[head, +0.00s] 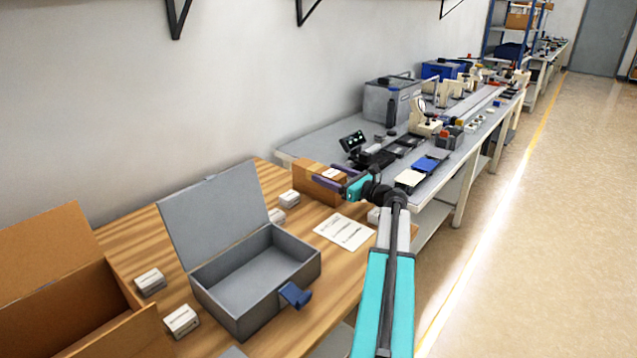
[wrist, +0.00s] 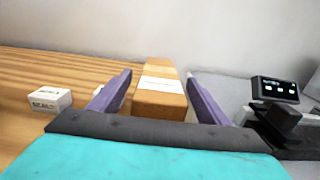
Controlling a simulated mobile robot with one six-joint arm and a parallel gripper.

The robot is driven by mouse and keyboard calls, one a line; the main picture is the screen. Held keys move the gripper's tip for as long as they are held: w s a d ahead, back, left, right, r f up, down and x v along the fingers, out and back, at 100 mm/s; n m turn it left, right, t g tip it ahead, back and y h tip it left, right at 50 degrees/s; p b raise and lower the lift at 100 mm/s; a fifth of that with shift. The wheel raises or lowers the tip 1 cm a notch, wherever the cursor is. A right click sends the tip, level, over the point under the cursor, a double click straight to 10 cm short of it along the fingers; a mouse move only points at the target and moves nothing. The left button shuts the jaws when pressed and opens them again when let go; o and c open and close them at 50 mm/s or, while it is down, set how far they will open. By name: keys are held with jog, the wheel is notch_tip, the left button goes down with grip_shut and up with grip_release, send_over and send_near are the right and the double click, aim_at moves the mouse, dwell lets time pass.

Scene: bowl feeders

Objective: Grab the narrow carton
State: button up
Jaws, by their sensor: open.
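The narrow carton (head: 308,184) is a brown cardboard box with a white label on top. It stands at the far right end of the wooden table in the head view. In the wrist view the carton (wrist: 160,101) lies lengthwise ahead, between my two purple fingers. My gripper (wrist: 159,88) is open, with one finger to each side of the carton and a visible gap on both sides. In the head view my gripper (head: 331,174) is at the carton's right end, and part of the carton is hidden behind it.
An open grey box (head: 242,285) with a blue latch sits mid-table. A large open cardboard box (head: 50,268) is at the left. Small white boxes (head: 150,281) and a paper sheet (head: 343,232) lie around. A grey bench (head: 330,137) with equipment adjoins behind; a small display (wrist: 275,88) shows at right.

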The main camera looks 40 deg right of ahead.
jog(key=shift+w+a, duration=0.1)
jog(key=shift+w, duration=0.95)
jog(key=c, duration=1.5)
jog(key=shift+r, duration=0.2)
jog(key=shift+c, duration=0.2)
jog(key=shift+r, duration=1.2)
jog(key=s+a+r, duration=0.2)
jog(key=s+a, duration=0.8)
jog(key=s, duration=0.2)
jog(key=shift+a+r, duration=0.15)
jog(key=shift+s, duration=0.1)
